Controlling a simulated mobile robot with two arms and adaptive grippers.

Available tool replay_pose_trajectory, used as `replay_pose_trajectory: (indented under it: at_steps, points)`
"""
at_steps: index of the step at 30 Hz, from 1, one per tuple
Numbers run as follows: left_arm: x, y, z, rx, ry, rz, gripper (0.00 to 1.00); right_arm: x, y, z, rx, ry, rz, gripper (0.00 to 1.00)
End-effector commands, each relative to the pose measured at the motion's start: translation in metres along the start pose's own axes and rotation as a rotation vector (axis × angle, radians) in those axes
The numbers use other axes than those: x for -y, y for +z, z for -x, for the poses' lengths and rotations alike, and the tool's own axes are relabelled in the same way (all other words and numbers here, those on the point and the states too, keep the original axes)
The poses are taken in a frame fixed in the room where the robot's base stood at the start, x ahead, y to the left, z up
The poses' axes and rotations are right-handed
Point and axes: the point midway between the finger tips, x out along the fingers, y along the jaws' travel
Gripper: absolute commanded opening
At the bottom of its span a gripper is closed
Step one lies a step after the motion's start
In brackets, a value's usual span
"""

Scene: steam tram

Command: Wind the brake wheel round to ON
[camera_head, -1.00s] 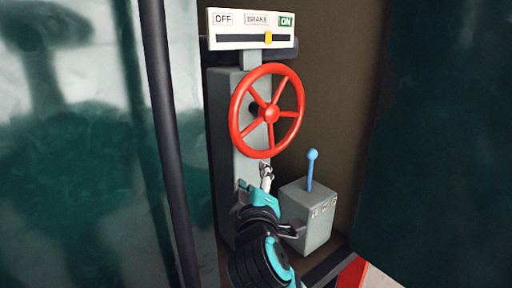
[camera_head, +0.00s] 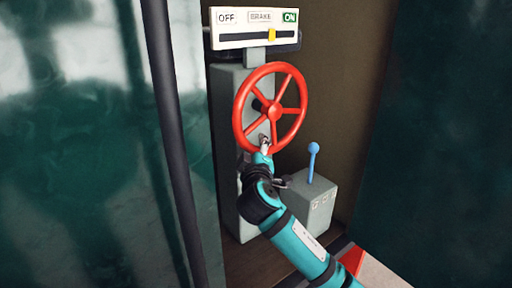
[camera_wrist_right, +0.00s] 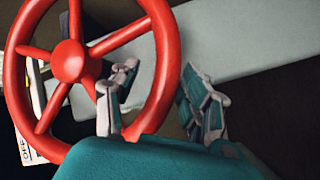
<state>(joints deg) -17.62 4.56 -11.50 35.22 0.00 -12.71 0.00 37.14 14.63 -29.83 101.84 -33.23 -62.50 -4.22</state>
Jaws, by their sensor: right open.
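The red brake wheel (camera_head: 236,112) is on the front of a grey column (camera_head: 228,150). Above it, the brake scale (camera_head: 259,27) has OFF at left and a green ON plate (camera_head: 290,16) at right. Its yellow marker (camera_head: 271,34) sits right of the middle, short of the ON end. My right gripper (camera_head: 264,143) is at the bottom of the wheel. In the right wrist view the open fingers (camera_wrist_right: 162,82) lie either side of the red rim (camera_wrist_right: 168,45), one inside and one outside. Whether they touch it I cannot tell. My left gripper is not in view.
A grey box (camera_head: 318,205) with a blue lever (camera_head: 313,160) stands close to the right of my right gripper. A dark vertical pole (camera_head: 168,130) and a green panel (camera_head: 75,150) are at left. A dark green wall (camera_head: 445,130) is at right.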

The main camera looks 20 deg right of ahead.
Motion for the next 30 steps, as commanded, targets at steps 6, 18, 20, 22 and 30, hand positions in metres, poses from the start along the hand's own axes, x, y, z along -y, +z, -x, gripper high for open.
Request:
replay_pose_trajectory:
  at_steps: [6, 18, 20, 22, 30]
  points:
    - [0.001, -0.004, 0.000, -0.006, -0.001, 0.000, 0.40, 0.000, 0.000, 0.000, 0.000, 0.000, 0.000, 0.31]
    - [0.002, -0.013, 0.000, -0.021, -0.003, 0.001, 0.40, 0.000, 0.000, 0.000, 0.001, 0.001, 0.000, 0.00]
    - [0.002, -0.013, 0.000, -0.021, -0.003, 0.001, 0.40, 0.000, 0.000, 0.000, 0.001, 0.001, 0.001, 0.00]
    - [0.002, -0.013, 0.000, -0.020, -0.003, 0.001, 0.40, 0.000, 0.000, 0.000, 0.001, 0.001, 0.001, 0.00]
    - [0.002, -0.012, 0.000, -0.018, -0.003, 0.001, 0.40, 0.000, -0.004, -0.007, 0.007, -0.007, -0.015, 0.00]
